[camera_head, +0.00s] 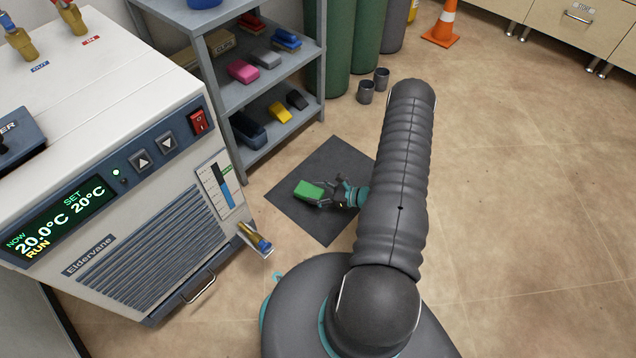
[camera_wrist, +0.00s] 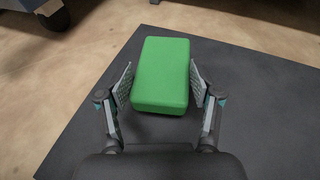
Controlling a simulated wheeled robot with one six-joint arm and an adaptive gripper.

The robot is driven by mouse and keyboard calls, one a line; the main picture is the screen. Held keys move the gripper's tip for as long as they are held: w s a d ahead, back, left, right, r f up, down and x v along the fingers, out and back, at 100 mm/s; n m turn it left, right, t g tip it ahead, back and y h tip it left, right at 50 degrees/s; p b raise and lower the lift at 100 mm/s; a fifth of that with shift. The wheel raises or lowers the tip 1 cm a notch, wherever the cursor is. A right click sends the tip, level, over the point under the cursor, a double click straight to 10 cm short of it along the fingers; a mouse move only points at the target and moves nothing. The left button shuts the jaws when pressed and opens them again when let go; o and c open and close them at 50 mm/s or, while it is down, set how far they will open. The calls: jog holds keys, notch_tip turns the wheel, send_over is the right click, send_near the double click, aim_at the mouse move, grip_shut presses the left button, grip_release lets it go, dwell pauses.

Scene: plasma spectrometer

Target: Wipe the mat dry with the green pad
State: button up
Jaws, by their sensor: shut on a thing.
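The green pad (camera_head: 309,190) is a small rounded block at the middle of the head view, over the dark mat (camera_head: 332,152). My gripper (camera_head: 322,196) reaches it from the right and is shut on it. In the wrist view the green pad (camera_wrist: 161,74) sits between the two fingers of my gripper (camera_wrist: 162,88). The dark grey mat (camera_wrist: 265,115) lies flat on the floor below. Whether the pad touches the mat I cannot tell. No wet patch shows on the visible part of the mat; my arm hides its right side.
A chiller (camera_head: 150,240) with a drain valve (camera_head: 255,240) stands left of the mat. A grey shelf (camera_head: 262,92) with coloured blocks stands behind it. Green cylinders (camera_head: 330,60), two small cups (camera_head: 373,86) and an orange cone (camera_head: 441,25) are at the back. The floor at right is clear.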

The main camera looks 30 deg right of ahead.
jog(key=shift+r+p, duration=1.3)
jog(key=shift+r, duration=1.35)
